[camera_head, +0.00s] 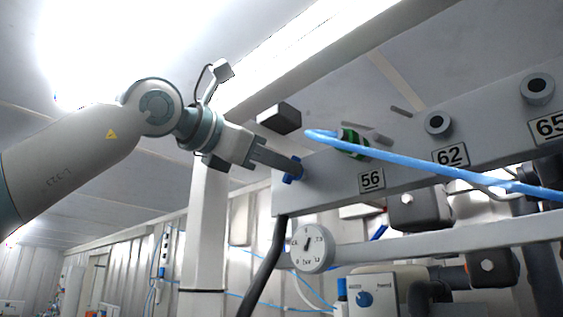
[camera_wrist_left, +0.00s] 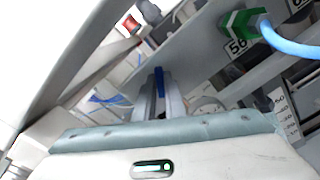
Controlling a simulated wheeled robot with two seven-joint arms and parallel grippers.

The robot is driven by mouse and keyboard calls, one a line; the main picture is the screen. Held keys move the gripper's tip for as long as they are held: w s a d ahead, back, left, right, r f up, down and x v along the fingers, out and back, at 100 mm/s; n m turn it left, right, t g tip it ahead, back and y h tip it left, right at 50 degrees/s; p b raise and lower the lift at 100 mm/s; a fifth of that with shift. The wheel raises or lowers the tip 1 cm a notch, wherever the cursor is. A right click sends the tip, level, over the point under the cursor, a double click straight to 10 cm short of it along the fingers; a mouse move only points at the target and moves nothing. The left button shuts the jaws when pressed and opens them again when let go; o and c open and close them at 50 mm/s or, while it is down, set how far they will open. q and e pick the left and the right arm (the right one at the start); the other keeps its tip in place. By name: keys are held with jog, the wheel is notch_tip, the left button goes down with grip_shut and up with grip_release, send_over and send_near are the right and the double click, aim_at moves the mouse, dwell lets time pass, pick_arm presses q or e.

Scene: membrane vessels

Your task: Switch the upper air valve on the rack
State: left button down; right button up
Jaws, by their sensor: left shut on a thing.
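The rack's grey beam (camera_head: 325,190) runs across the right of the head view. A small blue valve handle (camera_head: 288,178) sits at its left end. My left gripper (camera_head: 290,166) comes in from the left and is shut on this blue handle, hiding part of it. In the left wrist view the blue handle (camera_wrist_left: 159,80) shows between the fingertips (camera_wrist_left: 160,98). My right gripper is in neither view.
A green fitting (camera_head: 352,142) with a light blue hose (camera_head: 430,165) sits just right of the handle, above label 56 (camera_head: 371,180). A round dial (camera_head: 312,248) hangs below. A black hose (camera_head: 265,270) runs down at the left.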

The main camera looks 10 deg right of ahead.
pick_arm(q)
jog(key=m+p, duration=0.2)
jog(key=m, duration=0.9)
jog(key=shift+f, duration=0.2)
jog(key=shift+d, duration=0.1)
jog(key=c, duration=1.8)
grip_release()
jog(key=shift+s, duration=0.1)
